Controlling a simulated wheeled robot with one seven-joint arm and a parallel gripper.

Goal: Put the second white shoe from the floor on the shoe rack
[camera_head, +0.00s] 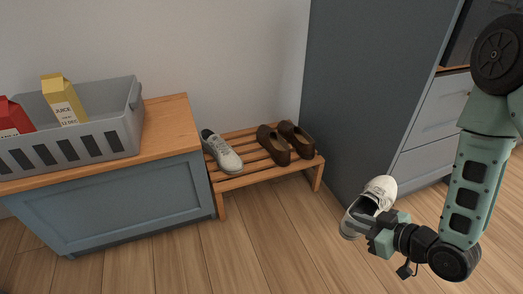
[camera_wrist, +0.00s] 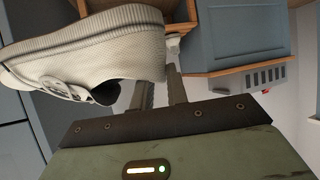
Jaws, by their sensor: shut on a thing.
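A white shoe (camera_head: 375,199) is held in my gripper (camera_head: 378,228) to the right of the rack, in front of the tall blue-grey cabinet. It fills the upper left of the wrist view (camera_wrist: 85,52), where the fingers (camera_wrist: 160,95) are partly hidden behind it. The wooden shoe rack (camera_head: 262,170) stands by the wall. Another white shoe (camera_head: 222,153) rests on its left end. A pair of brown shoes (camera_head: 272,146) (camera_head: 297,141) sits on its right part. A strip of bare slats shows between the white shoe and the brown pair.
A blue cabinet (camera_head: 115,203) with a wooden top stands left of the rack. It bears a grey crate (camera_head: 125,128) with a yellow juice carton (camera_head: 64,100) and a red carton (camera_head: 13,117). The tall blue-grey cabinet (camera_head: 365,90) rises right of the rack. The floor (camera_head: 270,245) in front is clear.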

